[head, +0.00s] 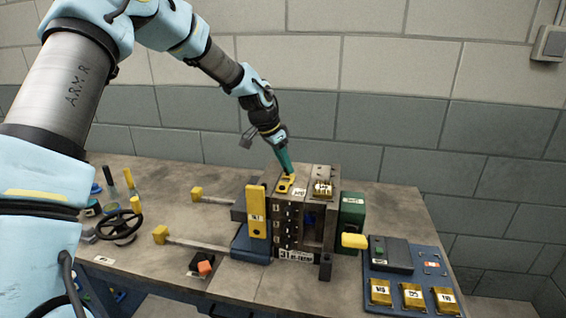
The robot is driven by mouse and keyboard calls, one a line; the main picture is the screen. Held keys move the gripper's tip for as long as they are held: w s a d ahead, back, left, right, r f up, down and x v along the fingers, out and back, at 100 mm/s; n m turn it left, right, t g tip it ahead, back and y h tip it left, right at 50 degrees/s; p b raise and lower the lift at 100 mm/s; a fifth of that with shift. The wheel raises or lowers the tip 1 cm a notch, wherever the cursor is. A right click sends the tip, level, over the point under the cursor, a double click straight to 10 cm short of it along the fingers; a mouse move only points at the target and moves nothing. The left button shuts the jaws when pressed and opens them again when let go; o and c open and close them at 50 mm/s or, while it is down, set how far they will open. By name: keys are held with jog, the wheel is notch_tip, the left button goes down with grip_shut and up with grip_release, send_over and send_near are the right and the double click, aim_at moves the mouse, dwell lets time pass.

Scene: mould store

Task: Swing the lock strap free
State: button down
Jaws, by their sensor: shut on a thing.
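The mould (289,228) is a grey steel block standing on the bench, with small round fittings down its front. A short yellow strap (286,187) with a dark slot lies on its top; it looks like the lock strap. My gripper (289,172) reaches down from above with narrow teal fingers, shut at the strap's far end. The fingertips and the exact grip are too small to see clearly. An upright yellow plate (256,212) stands at the mould's left side.
Yellow-ended rods (195,243) stick out left of the mould. A green block (351,208) and yellow handle (354,240) are at its right. A blue tray (408,262) with brass blocks lies further right. A black handwheel (119,224) stands left. The bench's front middle is mostly clear.

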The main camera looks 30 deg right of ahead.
dwell(0.4)
jog(key=c, duration=0.6)
grip_release()
jog(key=shift+c, duration=0.2)
jog(key=shift+r, duration=0.1)
jog(key=b+v, duration=0.3)
jog(key=v, duration=0.7)
jog(key=shift+r, duration=0.3)
jog(key=shift+a, duration=0.1)
